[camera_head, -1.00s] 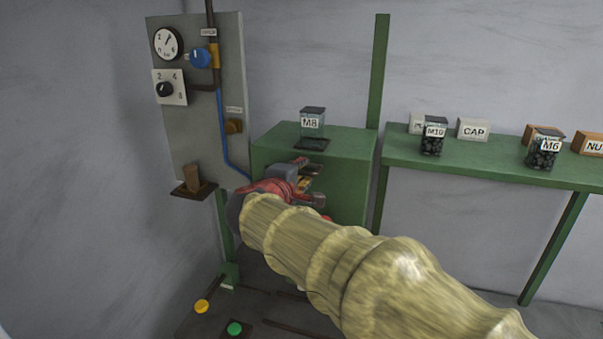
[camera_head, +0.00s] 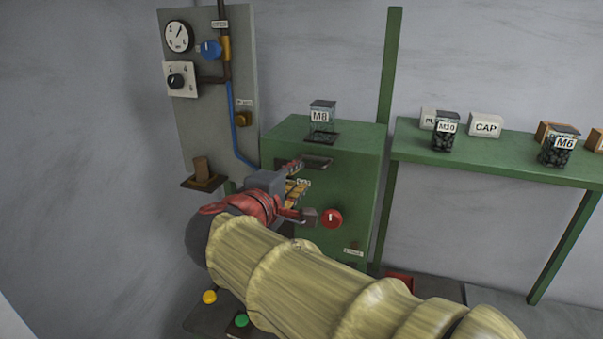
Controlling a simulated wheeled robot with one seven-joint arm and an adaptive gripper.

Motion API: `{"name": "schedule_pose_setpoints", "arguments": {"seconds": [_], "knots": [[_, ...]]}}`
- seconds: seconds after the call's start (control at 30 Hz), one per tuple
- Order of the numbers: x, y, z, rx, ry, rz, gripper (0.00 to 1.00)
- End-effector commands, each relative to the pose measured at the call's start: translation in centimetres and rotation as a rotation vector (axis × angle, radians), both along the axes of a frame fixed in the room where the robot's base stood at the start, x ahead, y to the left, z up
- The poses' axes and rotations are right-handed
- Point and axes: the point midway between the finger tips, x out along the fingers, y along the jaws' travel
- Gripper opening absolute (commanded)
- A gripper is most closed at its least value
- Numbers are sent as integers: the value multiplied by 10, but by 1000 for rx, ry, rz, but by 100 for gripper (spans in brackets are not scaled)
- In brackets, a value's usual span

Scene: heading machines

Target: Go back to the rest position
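My gripper (camera_head: 301,191), with a red and grey wrist, is in front of the green machine cabinet (camera_head: 355,170). Its two fingers stand apart, one above the other. A small tan piece with a pale label (camera_head: 297,188) shows between them; I cannot tell whether it touches them or belongs to the cabinet behind. My arm, in a ribbed yellowish sleeve, hides the lower middle of the view and part of the cabinet front. A red knob (camera_head: 332,218) shows just right of the lower finger.
An M8 jar (camera_head: 321,116) stands on the cabinet. A grey panel (camera_head: 208,130) with a gauge (camera_head: 178,37) and blue knob (camera_head: 210,50) is at left. A green shelf (camera_head: 480,165) at right holds labelled jars and boxes. Yellow (camera_head: 209,297) and green (camera_head: 241,320) buttons are low.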

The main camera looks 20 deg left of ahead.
Motion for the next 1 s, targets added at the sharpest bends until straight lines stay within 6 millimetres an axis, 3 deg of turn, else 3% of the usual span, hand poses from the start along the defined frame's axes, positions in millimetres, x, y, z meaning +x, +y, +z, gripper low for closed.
{"name": "schedule_pose_setpoints", "arguments": {"seconds": [0.53, 0.67, 0.77, 1.0], "knots": [[-9, 2, -5, -8, 24, 5, 26], [-23, -6, -56, 4, 158, -10, 26], [-52, -26, -109, 50, 324, -42, 26], [-120, -136, -225, 306, 663, -264, 26]]}}
